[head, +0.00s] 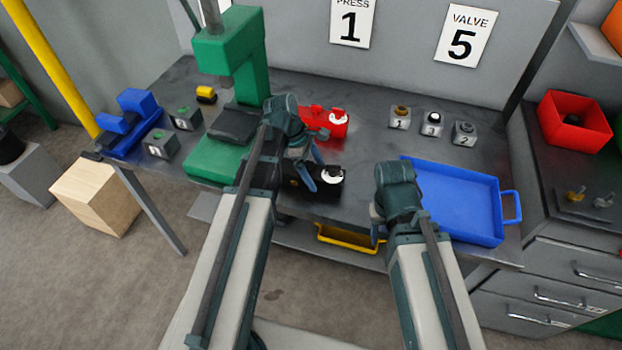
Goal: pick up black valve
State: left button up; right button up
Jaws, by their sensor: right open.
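The black valve (322,187), a dark block with a white round dial at its right end, is on the grey table near its front edge. My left gripper (313,168) is at the black valve, its two blue-grey fingers apart. One finger overlaps the valve's left part in the picture, and the arm hides some of that side. I cannot tell whether the fingers touch it. My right gripper (378,228) is open by the table's front edge, left of the blue tray, mostly hidden by its own wrist.
A red valve (318,121) with a white dial sits behind the black one. A green press (236,60) stands left. The blue tray (455,200) is empty. Several small grey blocks, including number 3 (432,124), are behind it. A red bin (575,122) is far right.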

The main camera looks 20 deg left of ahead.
pick_arm(q)
grip_shut()
jog(key=shift+r, duration=0.1)
dwell(0.4)
